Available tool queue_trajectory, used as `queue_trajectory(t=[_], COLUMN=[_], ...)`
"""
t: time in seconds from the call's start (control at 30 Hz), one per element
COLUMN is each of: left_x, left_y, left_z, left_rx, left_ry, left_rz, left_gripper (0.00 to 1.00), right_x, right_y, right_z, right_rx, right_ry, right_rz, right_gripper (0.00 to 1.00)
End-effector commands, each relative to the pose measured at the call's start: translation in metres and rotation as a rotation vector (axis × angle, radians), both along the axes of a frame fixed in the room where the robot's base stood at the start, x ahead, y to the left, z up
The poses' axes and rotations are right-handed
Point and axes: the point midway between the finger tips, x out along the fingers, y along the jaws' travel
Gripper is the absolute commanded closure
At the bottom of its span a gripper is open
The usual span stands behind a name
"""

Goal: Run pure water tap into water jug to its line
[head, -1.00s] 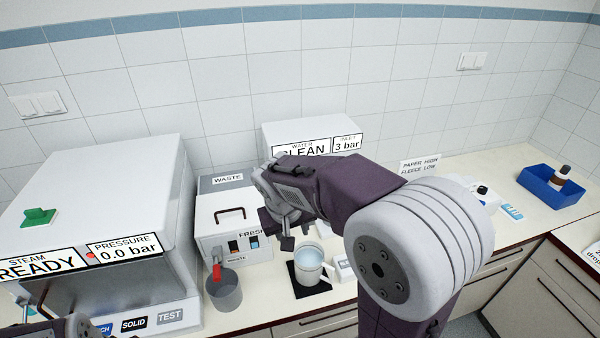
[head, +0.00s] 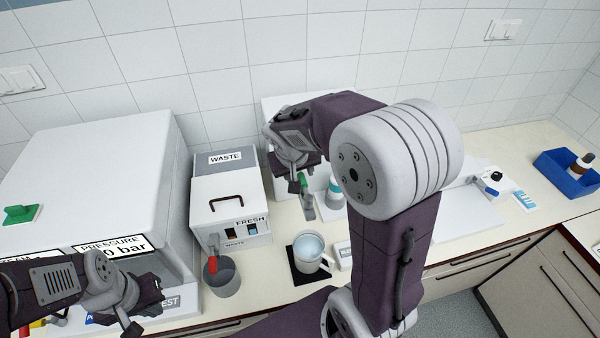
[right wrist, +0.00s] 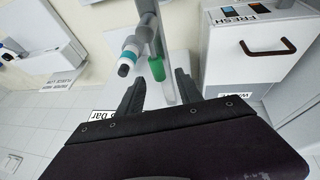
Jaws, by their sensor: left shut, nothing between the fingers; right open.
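The white water jug (head: 299,263) stands upright on a black mat (head: 291,277), its handle to the right; pale blue water or a pale interior shows at its mouth. The tap's green part (head: 303,182) shows just below my right gripper (head: 301,176); a grey spout (head: 308,207) hangs beneath. In the right wrist view the green part (right wrist: 157,69) lies just beyond and between the open fingers (right wrist: 155,90), not visibly gripped. My left gripper (head: 145,311) is shut and empty at the lower left, in front of the steam unit. The jug's line cannot be made out.
A teal-banded white piece (head: 336,195) is right of the spout. A small labelled block (head: 343,257) sits beside the jug.

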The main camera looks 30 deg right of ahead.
Motion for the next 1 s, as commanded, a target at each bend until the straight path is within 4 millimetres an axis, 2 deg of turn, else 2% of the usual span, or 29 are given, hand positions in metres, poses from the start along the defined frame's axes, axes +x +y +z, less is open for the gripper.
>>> queue_trajectory(t=[0.1, 0.2, 0.47, 0.5, 0.63, 1.0], left_x=[0.0, 0.0, 0.0, 0.0, 0.0, 0.0], left_y=[0.0, 0.0, 0.0, 0.0, 0.0, 0.0], left_z=[0.003, 0.003, 0.003, 0.003, 0.003, 0.003], left_rx=[0.0, 0.0, 0.0, 0.0, 0.0, 0.0], left_ry=[-0.001, -0.001, 0.0, 0.0, 0.0, 0.0], left_rz=[0.0, 0.0, 0.0, 0.0, 0.0, 0.0], left_gripper=[1.0, 1.0, 1.0, 1.0, 1.0, 1.0], right_x=[0.005, 0.009, 0.01, 0.01, 0.01, 0.01], right_y=[-0.005, -0.008, -0.008, -0.008, -0.008, -0.008], right_z=[-0.018, -0.025, -0.028, -0.028, -0.028, -0.028], right_rx=[0.0, 0.0, 0.002, 0.002, 0.002, 0.002], right_ry=[0.005, 0.002, -0.001, -0.001, -0.001, -0.001], right_rz=[-0.001, 0.0, 0.0, 0.0, 0.0, 0.001], right_gripper=[0.58, 0.58, 0.58, 0.63, 0.99, 1.0])
